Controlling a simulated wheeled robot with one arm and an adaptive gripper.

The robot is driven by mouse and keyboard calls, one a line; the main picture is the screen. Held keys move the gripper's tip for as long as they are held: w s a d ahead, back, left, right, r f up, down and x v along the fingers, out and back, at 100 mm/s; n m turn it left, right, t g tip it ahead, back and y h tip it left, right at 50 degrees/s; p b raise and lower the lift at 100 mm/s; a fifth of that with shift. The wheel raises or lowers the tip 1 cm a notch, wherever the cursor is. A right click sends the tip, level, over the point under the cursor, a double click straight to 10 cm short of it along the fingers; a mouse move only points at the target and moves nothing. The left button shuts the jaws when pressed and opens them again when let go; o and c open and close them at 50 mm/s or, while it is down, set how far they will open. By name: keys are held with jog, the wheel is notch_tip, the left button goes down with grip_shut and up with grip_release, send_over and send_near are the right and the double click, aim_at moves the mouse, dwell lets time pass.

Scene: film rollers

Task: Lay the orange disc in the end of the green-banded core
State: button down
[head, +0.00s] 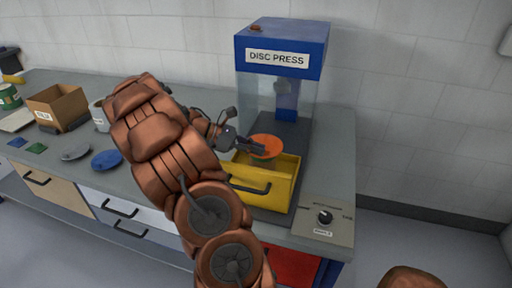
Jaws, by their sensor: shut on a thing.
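My gripper (252,145) is shut on the orange disc (268,142), gripping it at its left edge. The disc is roughly flat and shows over the open yellow drawer (262,183) at the front of the disc press (320,60). I cannot tell whether it touches the drawer. A green and whitish cylinder (8,97) stands at the far left, cut by the picture edge; it may be the green-banded core. A pale cylinder (98,116) stands partly hidden behind my arm, and no green band shows on it.
A cardboard box (58,103) stands on the grey counter at left. Blue (106,159), grey (75,151), green (36,148) and small blue (17,142) flat pieces lie along the front.

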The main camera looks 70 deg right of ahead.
dwell(0.4)
jog(key=c, duration=0.7)
grip_release()
jog(key=shift+o, duration=0.2)
jog(key=shift+r, duration=0.1)
jog(key=shift+s+r+p, duration=0.1)
jog(key=shift+r+p, duration=2.65)
jog(key=shift+r, duration=0.7)
